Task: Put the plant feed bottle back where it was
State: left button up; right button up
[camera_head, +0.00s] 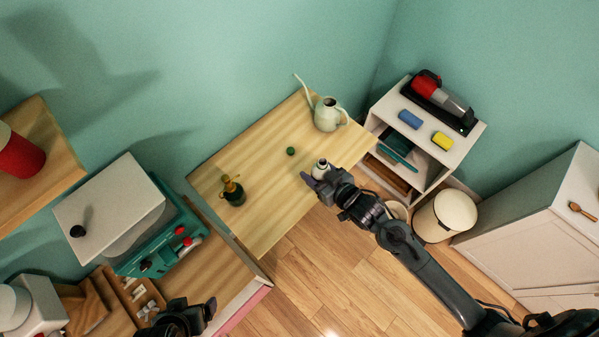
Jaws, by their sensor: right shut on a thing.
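A small pale bottle (321,166), which I take to be the plant feed bottle, is at the front right edge of the wooden table (262,215). My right gripper (318,180) is shut on it, and the fingers hide its lower part. I cannot tell whether it touches the tabletop. A small green round thing (290,151), perhaps a cap, lies on the table to its left. My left gripper (192,314) is low in the picture, away from the bottle; its jaws do not show clearly.
A pale watering can (327,115) stands at the table's back corner. A white shelf (456,151) and a round bin (445,216) are at the right. The table's middle is mostly clear.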

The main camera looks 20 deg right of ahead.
jog(key=w+d+f+n+y+b, duration=0.1)
jog(key=w+d+y+b, duration=0.1)
jog(key=w+d+b, duration=0.45)
jog(key=shift+g+h, duration=0.3)
jog(key=shift+g, duration=0.2)
jog(key=shift+w+a+f+p, duration=0.35)
jog(key=shift+w+a+f, duration=0.55)
jog(key=shift+a+f, duration=0.65)
jog(key=shift+w+a+f+p, duration=0.4)
jog(key=shift+w+a+f, duration=0.65)
jog(key=shift+f, duration=0.8)
jog(key=shift+w+a+f+p, duration=0.35)
jog(key=shift+w+a+f, duration=0.45)
jog(key=shift+a+f, duration=0.75)
jog(key=shift+d+f, duration=0.2)
jog(key=shift+f, duration=0.15)
jog(key=shift+f, duration=0.2)
jog(key=o, duration=1.2)
